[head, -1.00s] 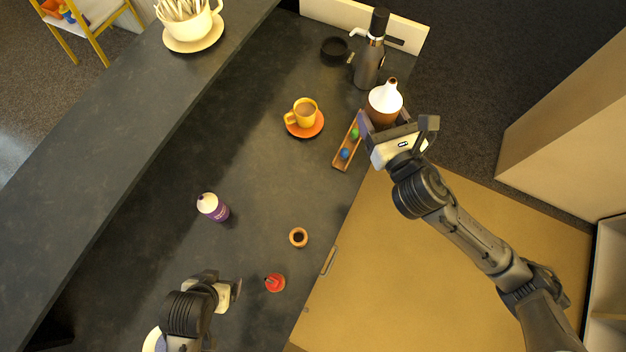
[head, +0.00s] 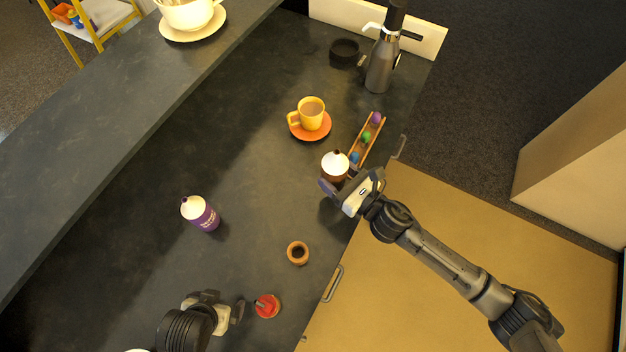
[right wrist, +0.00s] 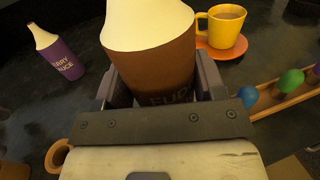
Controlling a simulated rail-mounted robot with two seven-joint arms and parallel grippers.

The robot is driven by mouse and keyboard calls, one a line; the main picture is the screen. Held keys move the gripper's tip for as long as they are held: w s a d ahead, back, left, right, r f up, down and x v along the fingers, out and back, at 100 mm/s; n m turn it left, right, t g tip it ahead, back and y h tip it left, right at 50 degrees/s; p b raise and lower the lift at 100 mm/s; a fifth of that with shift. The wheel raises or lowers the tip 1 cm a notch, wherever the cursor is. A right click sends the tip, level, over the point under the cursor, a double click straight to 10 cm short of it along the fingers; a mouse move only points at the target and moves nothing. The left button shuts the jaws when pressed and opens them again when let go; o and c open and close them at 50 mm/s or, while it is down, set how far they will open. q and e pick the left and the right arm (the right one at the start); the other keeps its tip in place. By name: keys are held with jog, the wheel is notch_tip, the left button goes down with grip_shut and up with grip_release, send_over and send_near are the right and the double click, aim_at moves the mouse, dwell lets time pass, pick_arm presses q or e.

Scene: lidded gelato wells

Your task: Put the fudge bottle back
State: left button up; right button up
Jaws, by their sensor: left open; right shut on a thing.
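The fudge bottle (head: 335,167), brown with a cream nozzle top, is held upright in my right gripper (head: 336,187), at the counter's right side beside the near end of the ball tray. In the right wrist view the bottle (right wrist: 160,65) stands between both fingers, its lettering partly hidden by the gripper. I cannot tell from these views whether its base touches the counter. My left gripper (head: 239,311) is open and empty at the lower part of the counter, just left of a small red-topped item (head: 267,306).
A purple sauce bottle (head: 203,216) stands left of centre. A small wooden ring-like cup (head: 297,253) sits on the counter. A yellow cup (head: 311,112) on an orange saucer, a wooden tray (head: 359,146) of coloured balls and a dark dispenser (head: 381,66) stand farther back.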

pick_arm(q)
jog(key=shift+f, duration=0.1)
jog(key=shift+d+f+b, duration=0.2)
jog(key=shift+b, duration=0.1)
pick_arm(e)
jog(key=shift+w+a+f, duration=0.4)
jog(key=shift+a+f, duration=0.5)
jog(key=shift+f, duration=0.35)
jog(key=shift+w+a+f, duration=0.35)
jog(key=shift+a+f, duration=0.5)
jog(key=shift+f, duration=0.4)
jog(key=shift+w+a+f, duration=0.4)
jog(key=shift+a+f, duration=0.5)
jog(key=shift+f, duration=0.35)
pick_arm(q)
jog(key=shift+a+f, duration=0.1)
pick_arm(e)
jog(key=shift+f, duration=0.1)
pick_arm(q)
jog(key=shift+f, duration=0.15)
pick_arm(e)
jog(key=shift+f, duration=0.15)
pick_arm(q)
jog(key=shift+a, duration=0.1)
pick_arm(e)
jog(key=o, duration=0.9)
